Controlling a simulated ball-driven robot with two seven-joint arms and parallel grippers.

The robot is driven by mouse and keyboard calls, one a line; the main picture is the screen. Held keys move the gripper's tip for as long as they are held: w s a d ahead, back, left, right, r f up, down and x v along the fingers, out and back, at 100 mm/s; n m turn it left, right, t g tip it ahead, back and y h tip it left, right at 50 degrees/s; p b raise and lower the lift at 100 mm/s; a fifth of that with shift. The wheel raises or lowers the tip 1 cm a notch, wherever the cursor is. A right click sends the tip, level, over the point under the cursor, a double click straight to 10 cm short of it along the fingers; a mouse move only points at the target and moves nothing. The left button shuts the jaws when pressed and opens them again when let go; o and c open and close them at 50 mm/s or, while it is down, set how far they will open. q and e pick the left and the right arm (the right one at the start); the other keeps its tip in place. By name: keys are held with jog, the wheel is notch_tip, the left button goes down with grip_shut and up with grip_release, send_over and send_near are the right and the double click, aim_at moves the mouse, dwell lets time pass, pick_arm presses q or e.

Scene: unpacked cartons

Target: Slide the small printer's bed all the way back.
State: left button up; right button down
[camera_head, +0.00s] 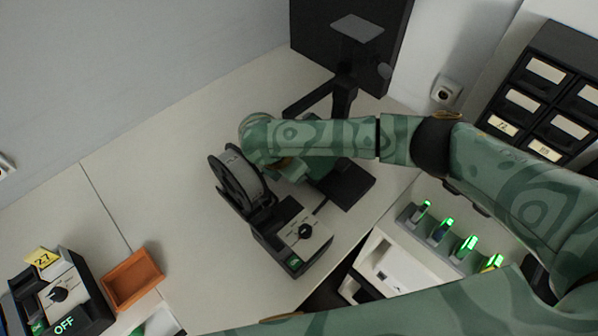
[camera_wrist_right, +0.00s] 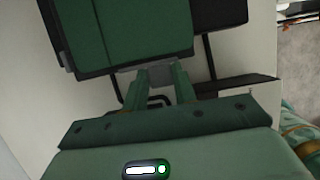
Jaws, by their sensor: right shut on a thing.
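The small printer (camera_head: 292,232) stands on the table in the head view, with a grey filament spool (camera_head: 240,180) at its left and a dial on its front box. Its bed is a dark green plate (camera_wrist_right: 140,30) in the right wrist view, directly beyond my fingers; in the head view my arm covers much of it. My right gripper (camera_wrist_right: 163,78) is shut on a grey tab (camera_wrist_right: 132,72) at the bed's near edge. In the head view the right gripper (camera_head: 292,168) is between the spool and the printer's dark base (camera_head: 345,185). My left gripper is out of view.
A grey rack with several green-lit items (camera_head: 440,235) and a white tray (camera_head: 390,265) lie to the right. An orange tray (camera_head: 132,280) and a box marked OFF (camera_head: 62,295) sit at lower left.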

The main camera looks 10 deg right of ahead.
jog(key=shift+w+a+f, duration=0.1)
jog(key=shift+w+a, duration=0.1)
jog(key=shift+w, duration=0.05)
jog(key=shift+s+d, duration=0.2)
jog(key=shift+s, duration=0.1)
jog(key=c, duration=1.1)
grip_release()
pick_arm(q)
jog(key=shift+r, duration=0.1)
pick_arm(e)
jog(key=shift+a+r, duration=0.1)
jog(key=shift+r, duration=0.35)
pick_arm(q)
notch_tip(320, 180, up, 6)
jog(key=p, duration=0.6)
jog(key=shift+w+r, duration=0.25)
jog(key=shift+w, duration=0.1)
pick_arm(e)
jog(key=v, duration=1.5)
jog(key=shift+a+r, duration=0.2)
jog(key=shift+r, duration=0.05)
